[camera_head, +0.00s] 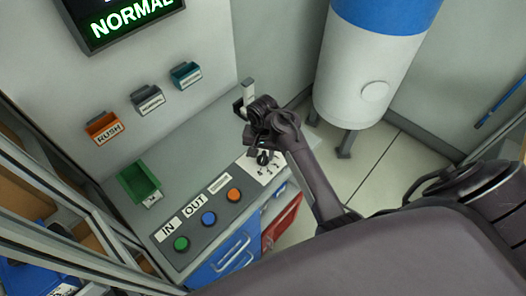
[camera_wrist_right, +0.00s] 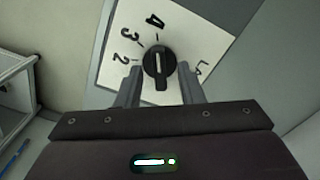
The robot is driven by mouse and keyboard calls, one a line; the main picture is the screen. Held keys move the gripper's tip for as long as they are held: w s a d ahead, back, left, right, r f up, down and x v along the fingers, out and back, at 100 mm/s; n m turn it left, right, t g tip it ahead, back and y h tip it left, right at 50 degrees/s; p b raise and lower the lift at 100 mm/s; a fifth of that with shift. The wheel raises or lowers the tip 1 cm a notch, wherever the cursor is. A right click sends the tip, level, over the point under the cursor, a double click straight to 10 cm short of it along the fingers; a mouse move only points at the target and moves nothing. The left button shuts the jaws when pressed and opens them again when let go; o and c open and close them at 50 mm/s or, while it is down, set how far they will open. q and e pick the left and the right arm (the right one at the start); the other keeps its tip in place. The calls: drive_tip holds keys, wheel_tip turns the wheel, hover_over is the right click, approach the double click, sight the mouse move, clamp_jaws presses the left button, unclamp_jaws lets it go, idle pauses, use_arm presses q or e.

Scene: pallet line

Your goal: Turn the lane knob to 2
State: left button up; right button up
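The lane knob (camera_wrist_right: 157,62) is black and round with a raised bar and a white line on it. It sits on a white plate (camera_wrist_right: 205,45) with handwritten numbers around it; a 2 is at its left and a 3 above that. Which number the knob is set to I cannot tell for sure. My right gripper (camera_wrist_right: 160,88) is open, one finger on each side of the knob, with small gaps showing. In the head view, my right gripper (camera_head: 263,142) is over the knob (camera_head: 263,158) at the console's right end. My left gripper is not in view.
The grey console (camera_head: 205,160) also holds green (camera_head: 181,244), blue (camera_head: 208,218) and orange (camera_head: 234,195) buttons and a green bin (camera_head: 138,182). Small bins, one labelled RUSH (camera_head: 103,127), hang on the wall. A white and blue tank (camera_head: 365,70) stands behind right.

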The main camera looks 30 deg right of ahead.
drive_tip(key=shift+f, duration=0.35)
clamp_jaws()
